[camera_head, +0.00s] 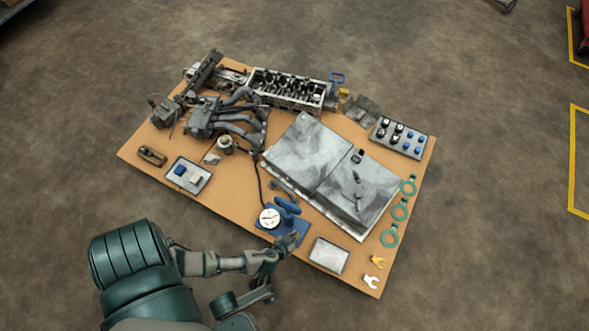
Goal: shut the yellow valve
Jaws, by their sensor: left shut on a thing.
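A blue gauge stand (266,234) with a round white dial (270,218) and a blue handle (288,205) sits at the front edge of the table. My left gripper (291,241) is at the stand's lower right corner, its fingers shut on a small part there. The fingers cover that part, so its shape and colour are hidden. I cannot make out a yellow valve on the stand. A small yellow piece (344,95) stands at the back, beside a blue bracket; I cannot tell what it is. My right gripper is not in view.
The brown table (240,205) holds engine parts (235,112) at the back left, an open book (330,172) in the middle and a tray of small parts (400,138). A grey tray (329,255) lies just right of my gripper. Green rings (399,210) line the right edge.

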